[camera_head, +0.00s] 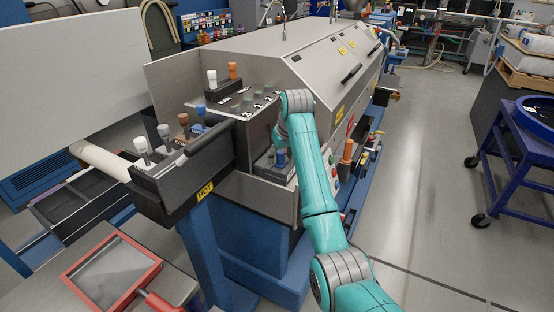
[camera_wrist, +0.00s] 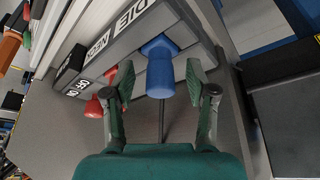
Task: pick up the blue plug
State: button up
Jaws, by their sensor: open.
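A blue plug (camera_wrist: 160,66) stands out from a grey labelled strip in the wrist view, with its narrower end towards me. My gripper (camera_wrist: 162,84) is open, with one green fingertip on each side of the plug. I see a gap on both sides, and nothing is held. In the head view my arm reaches to the machine's front, and its links hide the gripper. A small blue plug (camera_head: 281,158) shows low beside my arm there. Another blue plug (camera_head: 200,110) stands in the black tray. I cannot tell for certain which one the wrist view shows.
Red knobs (camera_wrist: 96,106) sit left of the blue plug, by the labels. The black tray (camera_head: 180,180) marked HOT holds white and brown plugs. White and orange plugs stand on a higher block (camera_head: 258,128). A red-framed tray (camera_head: 70,272) lies at lower left.

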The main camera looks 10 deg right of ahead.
jog(key=shift+w+f, duration=0.1)
jog(key=shift+f, duration=0.05)
grip_shut()
